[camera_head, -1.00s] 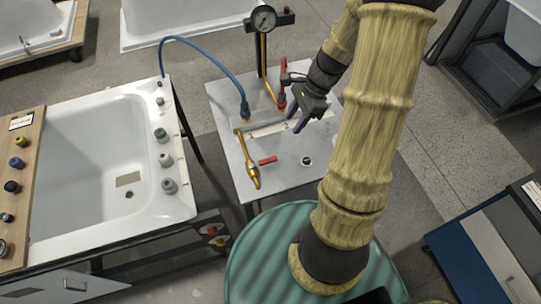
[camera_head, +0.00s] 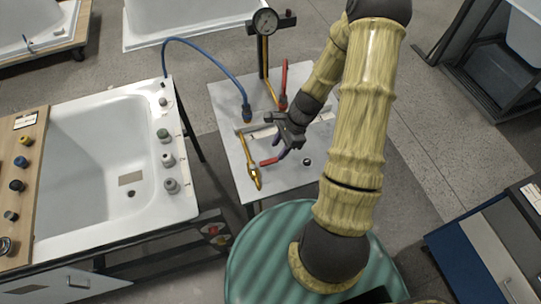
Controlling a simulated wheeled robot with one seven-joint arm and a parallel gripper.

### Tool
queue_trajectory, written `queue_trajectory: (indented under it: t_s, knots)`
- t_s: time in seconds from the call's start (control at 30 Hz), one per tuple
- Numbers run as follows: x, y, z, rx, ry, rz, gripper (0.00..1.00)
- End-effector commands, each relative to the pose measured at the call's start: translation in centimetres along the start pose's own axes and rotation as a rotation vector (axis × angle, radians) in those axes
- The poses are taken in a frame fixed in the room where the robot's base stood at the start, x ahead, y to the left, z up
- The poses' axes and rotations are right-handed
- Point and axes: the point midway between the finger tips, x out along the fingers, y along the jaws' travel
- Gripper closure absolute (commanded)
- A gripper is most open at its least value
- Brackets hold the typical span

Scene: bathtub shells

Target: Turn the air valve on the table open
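A brass fitting (camera_head: 252,168) lies along the left part of the grey table (camera_head: 226,104). A short red lever (camera_head: 269,161) sticks out from it to the right. A second, taller red handle (camera_head: 284,78) stands upright beside the gauge post at the back. I cannot tell from the looks alone which is the air valve. My gripper (camera_head: 273,137) is over the middle of the table, just above and right of the short lever. Its dark fingers look spread, with nothing seen between them. One fingertip is close to the lever's right end; contact is unclear.
A round gauge (camera_head: 265,21) tops the post. A blue hose (camera_head: 207,46) arches from the table to the white tub (camera_head: 90,150) on the left. A small black-rimmed knob (camera_head: 307,161) sits right of the lever.

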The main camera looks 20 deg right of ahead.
Motion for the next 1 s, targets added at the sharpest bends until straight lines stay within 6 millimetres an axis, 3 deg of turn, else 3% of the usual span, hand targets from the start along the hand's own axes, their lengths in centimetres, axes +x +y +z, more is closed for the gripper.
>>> queue_trajectory:
  t_s: [0.4,0.77,0.8,1.0]
  knots:
    - [4.7,0.0,0.0,0.001,-0.001,0.001,0.6]
    - [5.4,0.0,0.2,-0.006,0.001,0.002,0.6]
    - [5.4,0.0,0.2,-0.007,0.0,0.002,0.62]
    - [5.4,0.0,0.3,-0.007,0.0,0.003,1.0]
